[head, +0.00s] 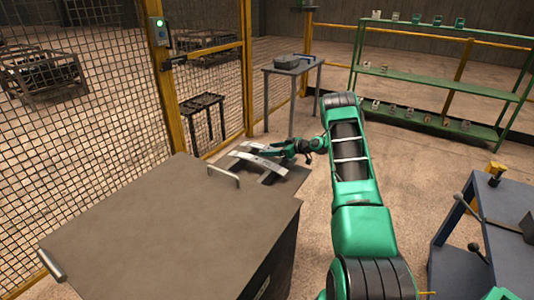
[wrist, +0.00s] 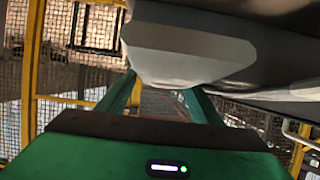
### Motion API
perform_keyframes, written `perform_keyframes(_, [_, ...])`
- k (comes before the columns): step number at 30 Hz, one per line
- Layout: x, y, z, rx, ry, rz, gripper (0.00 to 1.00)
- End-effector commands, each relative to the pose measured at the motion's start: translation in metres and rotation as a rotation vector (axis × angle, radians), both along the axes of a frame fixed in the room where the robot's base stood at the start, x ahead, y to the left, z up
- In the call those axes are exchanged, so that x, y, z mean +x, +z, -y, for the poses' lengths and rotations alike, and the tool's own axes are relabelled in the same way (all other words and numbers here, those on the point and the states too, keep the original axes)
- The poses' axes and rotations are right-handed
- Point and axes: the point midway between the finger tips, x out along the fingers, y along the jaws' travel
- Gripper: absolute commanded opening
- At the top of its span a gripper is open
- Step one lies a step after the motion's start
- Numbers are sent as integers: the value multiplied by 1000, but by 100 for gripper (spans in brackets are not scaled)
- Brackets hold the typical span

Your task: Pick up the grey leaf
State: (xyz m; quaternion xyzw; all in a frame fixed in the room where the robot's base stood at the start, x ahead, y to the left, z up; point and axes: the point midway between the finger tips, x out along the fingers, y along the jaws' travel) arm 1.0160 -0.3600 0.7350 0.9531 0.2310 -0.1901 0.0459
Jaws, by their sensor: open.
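A grey leaf (head: 258,160), a long, slightly curved flat strip, lies on a dark support at the far end of the brown-topped bench (head: 170,215). A second pale strip (head: 262,148) shows just beyond it; I cannot tell which strip my gripper faces. My gripper (head: 283,151) is at the right end of the strips. In the wrist view, the green fingers of my gripper (wrist: 160,103) stand apart. A blunt grey end (wrist: 185,55) fills the space just above and partly in front of them. Contact cannot be told.
A yellow-framed mesh fence (head: 90,90) runs along the left. A small table (head: 292,68) with a grey object stands behind. A green shelf rack (head: 435,75) holds several small items. A blue-grey workbench (head: 490,235) stands at right. A metal handle (head: 224,174) rises from the bench top.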

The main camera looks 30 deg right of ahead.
Motion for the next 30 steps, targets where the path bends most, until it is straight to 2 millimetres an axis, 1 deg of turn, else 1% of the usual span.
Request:
perform_keyframes(3, [6,-3,-3,1,0,0,59])
perform_keyframes(10, [7,-3,-3,0,-1,0,59])
perform_keyframes(11, [7,-3,-3,0,-1,0,55])
perform_keyframes(12, [7,-3,-3,0,-1,0,45])
perform_keyframes(14, [7,-3,-3,0,-1,0,31])
perform_keyframes(15, [7,-3,-3,0,-1,0,21])
perform_keyframes(18, [7,-3,-3,0,-1,0,0])
perform_keyframes(26, [8,0,-3,1,-1,4,0])
perform_keyframes(30, [8,6,-3,0,0,5,0])
